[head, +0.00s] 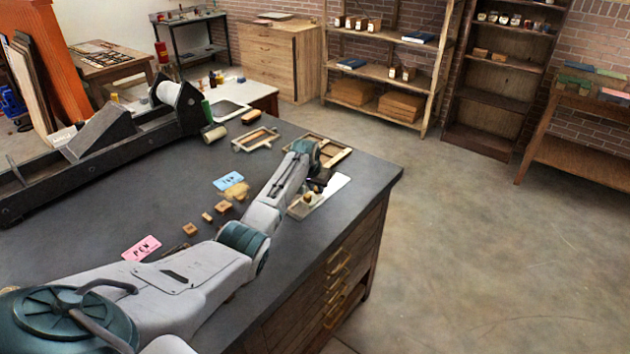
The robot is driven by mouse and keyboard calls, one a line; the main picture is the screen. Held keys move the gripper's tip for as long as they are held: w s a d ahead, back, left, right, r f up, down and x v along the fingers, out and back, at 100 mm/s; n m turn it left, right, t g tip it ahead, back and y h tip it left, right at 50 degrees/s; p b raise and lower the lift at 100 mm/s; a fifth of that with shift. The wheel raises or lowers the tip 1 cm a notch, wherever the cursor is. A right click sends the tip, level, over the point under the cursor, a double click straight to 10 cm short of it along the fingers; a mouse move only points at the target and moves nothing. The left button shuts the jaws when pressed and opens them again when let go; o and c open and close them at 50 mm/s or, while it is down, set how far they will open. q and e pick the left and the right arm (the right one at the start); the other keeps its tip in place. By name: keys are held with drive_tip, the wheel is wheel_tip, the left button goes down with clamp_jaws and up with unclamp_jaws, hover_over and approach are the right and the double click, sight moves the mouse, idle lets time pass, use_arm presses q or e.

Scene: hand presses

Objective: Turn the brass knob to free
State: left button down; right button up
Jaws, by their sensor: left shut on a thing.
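My left arm reaches in from the lower left across the dark worktop. Its dark gripper (316,187) points down over a small pale plate (334,188) near the right edge of the worktop. A small brass knob (307,199) shows on the plate at the gripper's tips. The gripper is shut on the brass knob, though the fingers are small and dark and partly hide the contact. Which way the knob is turned cannot be made out. My right gripper is not in view.
The dark worktop (130,210) holds several small wooden blocks (222,207), a pink card (141,248), a blue card (229,180) and wooden frames (255,139). A long press (95,140) stands at the back left. Open floor lies to the right.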

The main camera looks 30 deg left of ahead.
use_arm(q)
drive_tip(key=n, duration=0.1)
drive_tip(key=n+y+p, duration=0.1)
drive_tip(key=n, duration=0.1)
drive_tip(key=shift+w+d+r+g, duration=0.1)
drive_tip(key=shift+d+r+g, duration=0.05)
drive_tip(key=shift+g, duration=0.15)
drive_tip(key=shift+d+n+y, duration=0.1)
drive_tip(key=shift+n+y, duration=0.4)
drive_tip(key=shift+n, duration=1)
drive_tip(key=c, duration=1.3)
unclamp_jaws()
